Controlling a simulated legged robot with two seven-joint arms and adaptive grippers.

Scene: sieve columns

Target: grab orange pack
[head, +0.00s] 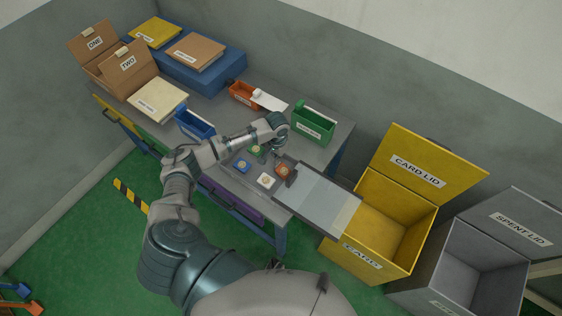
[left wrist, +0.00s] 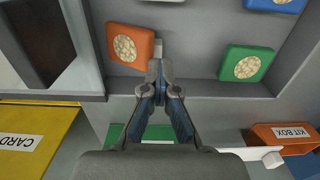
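My left gripper (head: 277,153) is above the table just behind the orange pack. A green pack (left wrist: 247,64) is on the other side of the fingers. My right gripper is not in view.
A blue pack (head: 242,166) and a white pack (head: 265,181) lie nearby. A green box (head: 313,124), an orange kit box (head: 243,94) and a blue bin (head: 194,124) stand around the table. The sloping panel (head: 325,196) leads towards the yellow card bin (head: 396,222).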

